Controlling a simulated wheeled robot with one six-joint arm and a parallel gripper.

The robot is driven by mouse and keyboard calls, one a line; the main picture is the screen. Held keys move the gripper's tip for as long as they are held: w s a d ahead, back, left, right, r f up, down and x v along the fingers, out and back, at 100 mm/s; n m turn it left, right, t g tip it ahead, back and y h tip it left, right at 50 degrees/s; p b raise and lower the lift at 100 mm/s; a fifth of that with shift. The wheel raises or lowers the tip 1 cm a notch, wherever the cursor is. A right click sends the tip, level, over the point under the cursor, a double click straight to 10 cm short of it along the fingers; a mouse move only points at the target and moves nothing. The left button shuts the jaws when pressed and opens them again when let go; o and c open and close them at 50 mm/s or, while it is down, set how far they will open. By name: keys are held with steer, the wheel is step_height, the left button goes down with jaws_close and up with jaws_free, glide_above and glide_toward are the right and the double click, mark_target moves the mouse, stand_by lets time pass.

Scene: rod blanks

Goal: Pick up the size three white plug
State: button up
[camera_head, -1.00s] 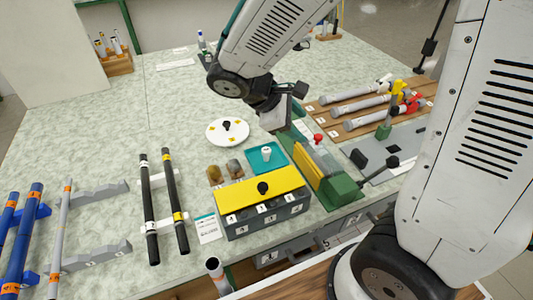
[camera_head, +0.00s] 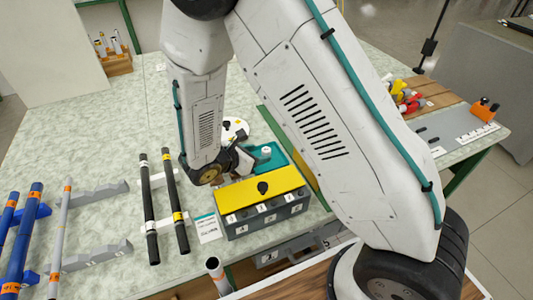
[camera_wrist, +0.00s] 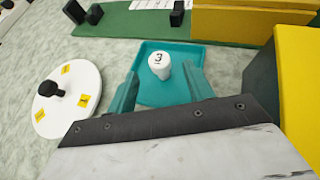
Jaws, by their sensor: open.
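The white plug (camera_wrist: 160,62) has a black 3 on its top and stands upright on a teal tray (camera_wrist: 146,50). My gripper (camera_wrist: 162,88) is open and empty. Its two teal fingers reach over the tray, one to each side of the plug in the wrist view, and the plug shows just beyond the gap between them. I cannot tell how high the fingertips are above the tray. In the head view my arm hides much of the gripper.
A white disc (camera_wrist: 50,107) with a black knob and yellow labels lies left of the tray. A yellow-topped numbered box (camera_head: 240,194) with a black plug stands in front of it. A green base (camera_wrist: 125,22) runs behind. Black rods (camera_head: 149,200) lie to the left.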

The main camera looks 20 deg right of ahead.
mark_target(264, 151)
steer(key=x, duration=0.5)
steer(key=shift+r, duration=0.2)
steer(key=c, duration=1)
